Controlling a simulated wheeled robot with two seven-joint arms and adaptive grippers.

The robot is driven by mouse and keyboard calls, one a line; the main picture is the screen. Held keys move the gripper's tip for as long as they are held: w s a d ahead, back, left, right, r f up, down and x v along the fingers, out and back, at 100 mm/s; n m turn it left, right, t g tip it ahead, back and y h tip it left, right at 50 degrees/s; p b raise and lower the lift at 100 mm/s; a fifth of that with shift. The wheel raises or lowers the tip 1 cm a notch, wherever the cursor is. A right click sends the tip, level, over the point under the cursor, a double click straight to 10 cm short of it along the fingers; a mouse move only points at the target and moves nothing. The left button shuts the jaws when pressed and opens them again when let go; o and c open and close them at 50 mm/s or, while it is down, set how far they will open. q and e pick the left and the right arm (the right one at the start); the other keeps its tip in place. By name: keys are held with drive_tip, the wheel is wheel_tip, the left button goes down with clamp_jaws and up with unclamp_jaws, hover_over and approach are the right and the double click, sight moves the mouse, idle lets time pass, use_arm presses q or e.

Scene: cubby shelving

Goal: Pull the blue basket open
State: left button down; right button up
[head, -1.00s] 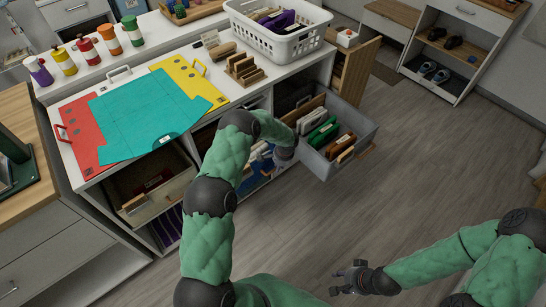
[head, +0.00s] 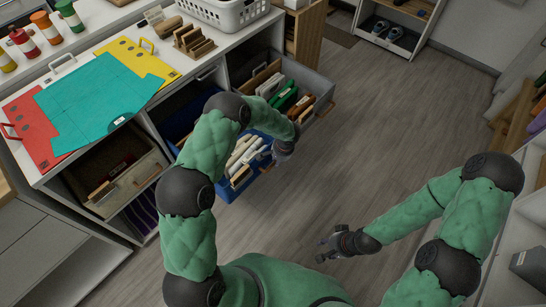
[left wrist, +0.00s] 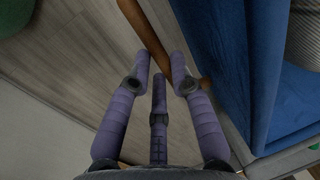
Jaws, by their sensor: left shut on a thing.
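The blue basket (head: 226,191) stands partly out of the shelving, with pale and tan items in it. Part of it is hidden behind my left arm in the head view. Its blue side (left wrist: 244,60) fills the right of the left wrist view. A brown wooden handle (left wrist: 150,38) runs beside it, between my fingers. My left gripper (head: 284,149) is at the basket's front, shut on this handle; its fingers also show in the left wrist view (left wrist: 160,72). My right gripper (head: 322,248) is open and empty above the floor, away from the shelving.
A grey basket (head: 318,86) with upright files stands pulled out just beyond the blue one. A beige basket (head: 130,185) sits in the compartment on the near side. The counter holds a teal sheet (head: 90,100) and a white basket (head: 225,12). The floor (head: 375,130) in front is clear.

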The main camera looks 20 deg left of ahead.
use_arm(q)
drive_tip(key=shift+s+d, duration=0.1)
drive_tip(key=shift+d, duration=0.1)
drive_tip(key=c, duration=1.1)
unclamp_jaws()
wheel_tip(320, 180, up, 12)
drive_tip(key=d, duration=0.2)
drive_tip(key=shift+s, duration=0.4)
drive_tip(key=shift+f, duration=0.1)
